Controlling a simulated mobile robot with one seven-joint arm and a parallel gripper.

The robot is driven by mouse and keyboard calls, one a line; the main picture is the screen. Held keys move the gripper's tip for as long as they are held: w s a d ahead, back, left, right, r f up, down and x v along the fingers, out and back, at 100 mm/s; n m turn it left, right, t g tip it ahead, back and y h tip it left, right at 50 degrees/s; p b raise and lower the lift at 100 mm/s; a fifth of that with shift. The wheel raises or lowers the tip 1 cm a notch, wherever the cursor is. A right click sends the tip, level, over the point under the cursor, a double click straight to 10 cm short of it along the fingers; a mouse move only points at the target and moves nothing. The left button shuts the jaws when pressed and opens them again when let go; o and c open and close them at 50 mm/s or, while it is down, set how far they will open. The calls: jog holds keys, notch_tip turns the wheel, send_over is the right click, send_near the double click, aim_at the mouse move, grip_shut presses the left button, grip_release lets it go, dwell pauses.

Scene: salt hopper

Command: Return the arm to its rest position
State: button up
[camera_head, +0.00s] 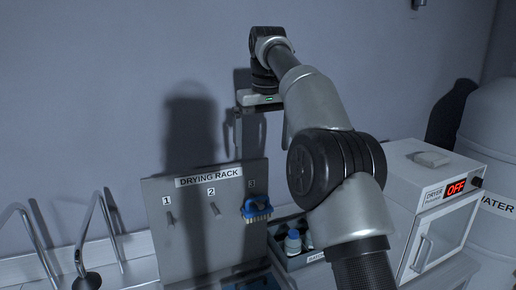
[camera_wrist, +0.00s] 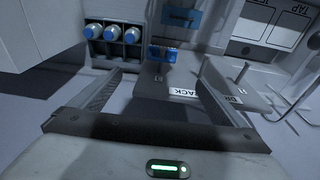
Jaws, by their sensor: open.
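My arm reaches up and away in the head view, with my gripper (camera_wrist: 160,80) raised at its far end above the drying rack. In the wrist view the two fingers stand wide apart with nothing held between them. The grey drying rack (camera_head: 160,240) has pegs marked 1, 2 and 3. A blue brush (camera_head: 257,208) hangs at peg 3, and it also shows in the wrist view (camera_wrist: 163,54), beyond the fingers and apart from them. Pegs 1 and 2 are bare. My arm hides part of the counter.
A bottle holder (camera_head: 298,262) with blue-capped bottles (camera_head: 292,242) stands right of the rack. The white dryer (camera_head: 440,235), its display reading OFF, and a water tank (camera_head: 492,150) are farther right. A curved metal tap (camera_head: 98,225) stands left. A blue item (camera_head: 250,284) lies below the rack.

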jog(key=s+d+r+m+t, duration=0.1)
jog(key=s+d, duration=0.3)
jog(key=s, duration=0.6)
jog(key=s+d+r+m+t, duration=0.15)
jog(key=s+d, duration=0.25)
jog(key=s, duration=0.5)
jog(key=s+d+f+m+t, duration=0.1)
jog(key=s+d+f, duration=0.3)
jog(key=s+f, duration=0.9)
jog(key=s+m, duration=0.1)
jog(key=s, duration=0.3)
jog(key=shift+d+f, duration=0.2)
jog(key=shift+f, duration=0.1)
jog(key=shift+s, duration=0.1)
dwell(2.2)
